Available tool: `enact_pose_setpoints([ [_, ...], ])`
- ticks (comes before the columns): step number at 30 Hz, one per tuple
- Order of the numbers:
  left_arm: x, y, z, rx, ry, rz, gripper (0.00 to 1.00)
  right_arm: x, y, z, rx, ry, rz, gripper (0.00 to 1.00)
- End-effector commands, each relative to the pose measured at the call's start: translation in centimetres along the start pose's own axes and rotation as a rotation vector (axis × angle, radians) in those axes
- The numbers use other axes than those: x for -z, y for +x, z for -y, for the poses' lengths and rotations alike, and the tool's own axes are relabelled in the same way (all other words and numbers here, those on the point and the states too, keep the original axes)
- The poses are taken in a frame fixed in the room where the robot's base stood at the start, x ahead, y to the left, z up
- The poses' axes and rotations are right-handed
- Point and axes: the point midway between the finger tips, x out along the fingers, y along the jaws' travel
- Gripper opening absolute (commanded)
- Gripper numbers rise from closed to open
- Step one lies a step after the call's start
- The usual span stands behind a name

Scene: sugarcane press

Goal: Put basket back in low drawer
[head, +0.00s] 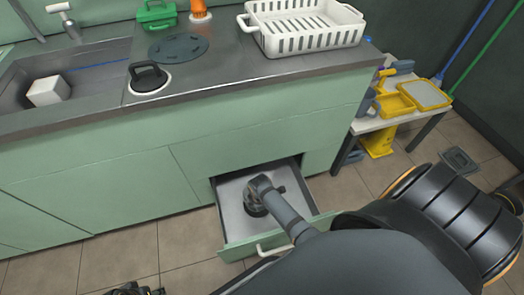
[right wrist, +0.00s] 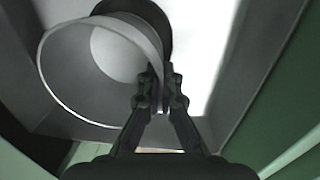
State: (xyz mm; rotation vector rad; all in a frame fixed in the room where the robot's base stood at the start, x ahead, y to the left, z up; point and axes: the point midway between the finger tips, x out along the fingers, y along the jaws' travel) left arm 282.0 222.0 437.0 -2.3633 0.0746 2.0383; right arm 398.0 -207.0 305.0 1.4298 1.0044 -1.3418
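The low drawer (head: 238,249) is pulled open under the green counter. My right arm reaches down into it, and its gripper is mostly hidden in the head view by my own wrist. In the right wrist view, a round, grey, open-topped basket (right wrist: 70,75) lies tilted in the drawer, with a dark part behind it. My right gripper (right wrist: 165,80) has its fingers close together at the basket's near rim, and the wall seems to run between them. A white slotted basket (head: 305,28) stands on the counter. My left gripper (head: 135,290) is barely visible at the bottom edge.
The sink (head: 100,75) at left holds a white block (head: 48,91). A black-handled lid (head: 148,78) and a green item (head: 157,14) are on the counter. At right, a small table (head: 385,122) carries yellow trays (head: 425,95).

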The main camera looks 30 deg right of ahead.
Motion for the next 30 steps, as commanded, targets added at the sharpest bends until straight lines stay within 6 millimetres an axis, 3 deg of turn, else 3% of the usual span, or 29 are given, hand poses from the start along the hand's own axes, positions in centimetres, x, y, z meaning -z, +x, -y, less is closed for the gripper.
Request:
enact_pose_setpoints([
  [3, 0.0, -0.9, -0.5, -0.012, 0.005, -0.016, 0.4, 0.0, 1.1, 0.1, -0.001, -0.003, 0.0, 0.0],
  [6, -0.1, 2.0, -1.1, -0.04, 0.002, -0.094, 0.4, 0.1, 2.9, 0.3, -0.001, -0.007, -0.001, 0.0],
  [9, 0.2, 3.2, -1.6, -0.059, -0.002, -0.163, 0.4, 0.1, 3.7, 0.4, -0.001, -0.009, -0.001, 0.0],
  [22, 0.6, 3.1, -1.8, -0.068, -0.005, -0.199, 0.4, 0.2, 3.8, 0.4, -0.001, -0.011, -0.001, 0.0],
  [28, 0.6, 3.1, -1.8, -0.068, -0.005, -0.2, 0.4, 0.1, 3.8, 0.4, -0.001, -0.011, -0.001, 0.26],
  [30, 0.6, 3.1, -1.8, -0.068, -0.004, -0.199, 0.4, 0.1, 3.8, 0.4, 0.0, -0.011, -0.001, 0.28],
])
